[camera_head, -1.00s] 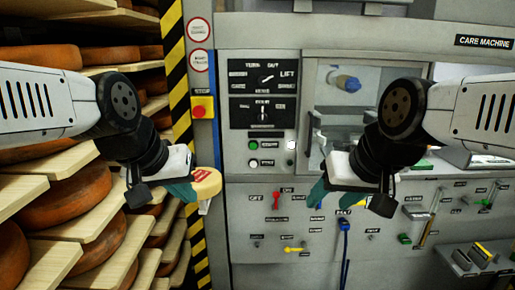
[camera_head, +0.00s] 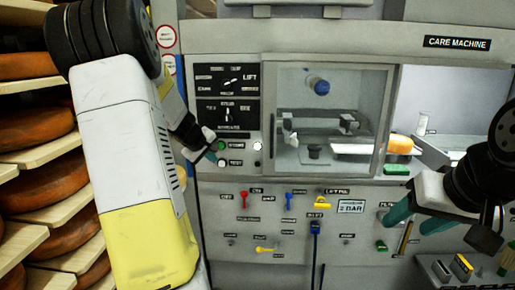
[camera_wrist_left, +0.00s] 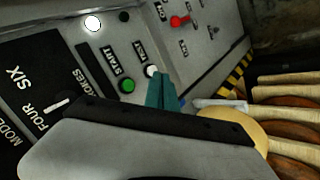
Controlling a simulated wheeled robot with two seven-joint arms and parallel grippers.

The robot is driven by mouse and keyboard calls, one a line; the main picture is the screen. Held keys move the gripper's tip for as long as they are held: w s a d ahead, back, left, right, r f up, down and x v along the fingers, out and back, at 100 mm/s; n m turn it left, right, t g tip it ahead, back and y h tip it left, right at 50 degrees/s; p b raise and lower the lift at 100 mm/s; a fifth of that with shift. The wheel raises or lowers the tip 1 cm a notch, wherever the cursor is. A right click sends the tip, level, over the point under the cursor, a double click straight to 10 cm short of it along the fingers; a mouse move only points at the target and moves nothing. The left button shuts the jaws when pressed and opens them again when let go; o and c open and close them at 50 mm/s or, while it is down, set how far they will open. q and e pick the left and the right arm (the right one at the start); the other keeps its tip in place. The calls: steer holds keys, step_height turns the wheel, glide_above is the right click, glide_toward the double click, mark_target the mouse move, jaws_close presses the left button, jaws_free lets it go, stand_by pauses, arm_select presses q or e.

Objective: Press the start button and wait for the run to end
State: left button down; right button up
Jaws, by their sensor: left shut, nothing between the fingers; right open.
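The green start button (camera_head: 221,146) is on the machine's front panel, above a white button (camera_head: 222,162). In the left wrist view the start button (camera_wrist_left: 127,86) has a label beside it. My left gripper (camera_head: 212,155) is shut and empty, its teal fingertips close to the two buttons. In the left wrist view the fingertips (camera_wrist_left: 162,92) are beside the white button, a little right of the green one; I cannot tell whether they touch the panel. A round white lamp (camera_head: 257,146) looks lit. My right gripper (camera_head: 417,219) is open and empty, in front of the lower right panel.
A windowed chamber (camera_head: 330,115) is right of the buttons, with a blue-ended part inside. Small levers, including a red one (camera_head: 245,199), are below. Shelves of cheese wheels (camera_head: 22,130) stand left. A pale yellow round piece (camera_wrist_left: 235,125) is near my left gripper.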

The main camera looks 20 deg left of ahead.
mark_target(221, 146)
arm_select(q)
steer(key=shift+w+a+f, duration=0.15)
steer(key=shift+w+f, duration=0.05)
steer(key=shift+w, duration=0.15)
steer(key=w+a, duration=0.2)
steer(key=w, duration=0.6)
steer(key=shift+w, duration=0.15)
stand_by(2.1)
steer(key=shift+w+a, duration=0.1)
steer(key=shift+w, duration=0.3)
